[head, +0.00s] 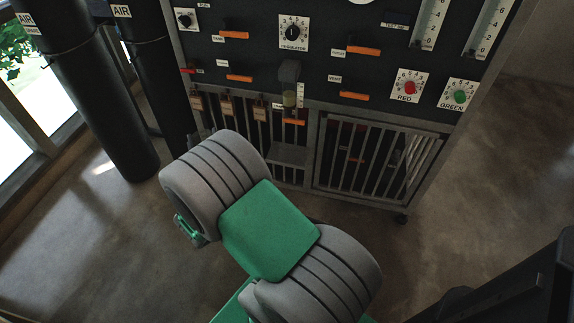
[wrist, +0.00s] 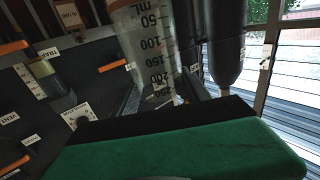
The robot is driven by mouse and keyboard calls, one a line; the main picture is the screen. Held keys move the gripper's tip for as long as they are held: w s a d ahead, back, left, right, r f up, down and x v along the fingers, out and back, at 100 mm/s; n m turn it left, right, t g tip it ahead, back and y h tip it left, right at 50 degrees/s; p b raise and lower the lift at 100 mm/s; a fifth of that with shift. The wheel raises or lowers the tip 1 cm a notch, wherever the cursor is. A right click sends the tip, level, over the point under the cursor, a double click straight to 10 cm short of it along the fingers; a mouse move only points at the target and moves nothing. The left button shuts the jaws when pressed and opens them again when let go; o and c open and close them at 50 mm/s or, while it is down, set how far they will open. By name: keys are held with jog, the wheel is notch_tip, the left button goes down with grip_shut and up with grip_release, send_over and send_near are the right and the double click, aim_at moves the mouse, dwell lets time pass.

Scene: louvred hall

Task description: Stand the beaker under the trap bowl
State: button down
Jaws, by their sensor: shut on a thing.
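The beaker is clear with dark mL graduations (wrist: 150,45). It shows at the top centre of the wrist view, its lower part in the picture hidden behind the green and black hand (wrist: 160,125). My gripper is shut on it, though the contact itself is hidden. In the head view the beaker and jaws are hidden behind my arm. The trap bowl, small and yellowish (head: 289,99), hangs under a grey head on the panel. It also shows at the left of the wrist view (wrist: 42,69), apart from the beaker.
A small grey shelf (head: 289,154) juts out below the trap bowl. Tags (head: 227,108) hang to its left. A barred cage (head: 375,160) is to its right. Dark air cylinders (head: 100,90) stand at the left. The floor right of the panel is clear.

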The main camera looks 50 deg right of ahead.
jog(key=s+d+f+m+g+h+b, duration=0.4)
jog(key=s+d+f+b, duration=0.1)
jog(key=d+f+b, duration=0.4)
jog(key=s+d+f+m+g+h+b, duration=0.35)
jog(key=s+d+f+b, duration=0.2)
jog(key=d+f, duration=0.5)
jog(key=shift+g, duration=0.45)
jog(key=shift+f+b+x, duration=0.45)
jog(key=shift+f+x, duration=0.2)
jog(key=shift+x, duration=2.2)
jog(key=shift+f+b+x, duration=0.45)
jog(key=shift+f+x, duration=0.2)
jog(key=shift+x, duration=2.25)
jog(key=shift+f+b+x, duration=0.45)
jog(key=shift+f+x, duration=0.2)
jog(key=shift+x, duration=2.2)
jog(key=shift+w+a, duration=0.1)
jog(key=shift+w, duration=0.1)
jog(key=shift+f, duration=0.15)
jog(key=c, duration=0.5)
grip_release()
